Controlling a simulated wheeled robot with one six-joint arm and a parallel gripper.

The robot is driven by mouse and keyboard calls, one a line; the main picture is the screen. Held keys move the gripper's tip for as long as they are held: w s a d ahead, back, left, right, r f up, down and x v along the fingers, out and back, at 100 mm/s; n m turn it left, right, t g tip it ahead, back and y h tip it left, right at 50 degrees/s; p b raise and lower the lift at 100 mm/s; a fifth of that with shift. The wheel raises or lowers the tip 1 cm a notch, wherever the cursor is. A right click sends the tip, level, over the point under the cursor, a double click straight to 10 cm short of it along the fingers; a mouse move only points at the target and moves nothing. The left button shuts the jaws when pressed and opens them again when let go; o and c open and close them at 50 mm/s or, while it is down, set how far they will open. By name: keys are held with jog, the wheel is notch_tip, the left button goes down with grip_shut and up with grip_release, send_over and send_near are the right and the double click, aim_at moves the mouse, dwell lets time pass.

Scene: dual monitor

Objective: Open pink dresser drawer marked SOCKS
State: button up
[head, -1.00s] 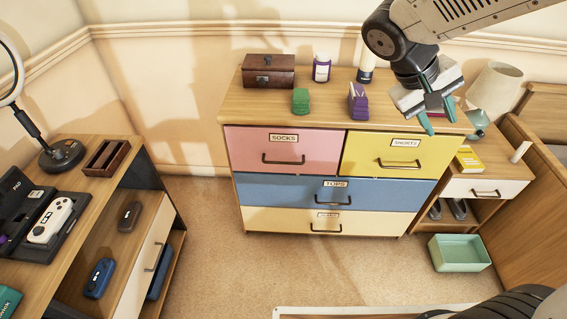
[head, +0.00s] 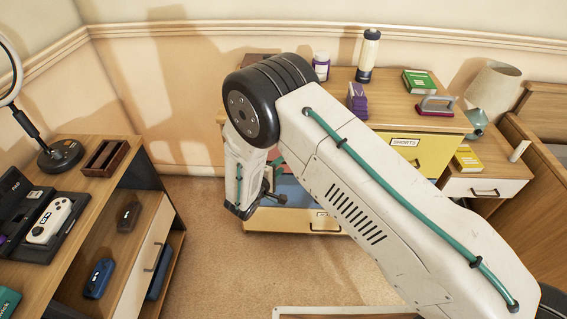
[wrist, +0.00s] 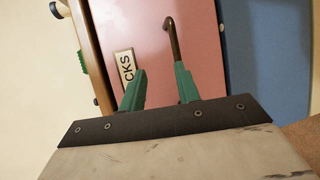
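The pink SOCKS drawer (wrist: 155,30) fills much of the wrist view, turned on its side. Its label (wrist: 124,68) shows the letters CKS, with the rest hidden. Its dark bar handle (wrist: 173,38) stands out to the right of the label. My gripper (wrist: 158,72) is open at the drawer front, with green fingers apart and nothing clearly held between them. One fingertip overlaps the near end of the handle in the picture; I cannot tell whether they touch.
The blue drawer (wrist: 260,50) adjoins the pink one. The yellow SHORTS drawer (head: 430,150) is shut. A purple-lidded jar (head: 321,66), a tall bottle (head: 368,55) and a green box (head: 419,82) stand on the dresser top (head: 400,112). Carpet (head: 200,255) is clear in front.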

jog(key=shift+n+t+y, duration=0.3)
jog(key=shift+n+y, duration=0.1)
jog(key=shift+y, duration=0.1)
jog(key=w+f, duration=0.1)
jog(key=w, duration=0.1)
jog(key=w+d+f, duration=0.1)
jog(key=w, duration=0.1)
jog(key=w+f, duration=0.2)
jog(key=shift+w+d+f, duration=0.1)
jog(key=shift+w+d, duration=0.05)
jog(key=shift+d, duration=0.15)
grip_shut()
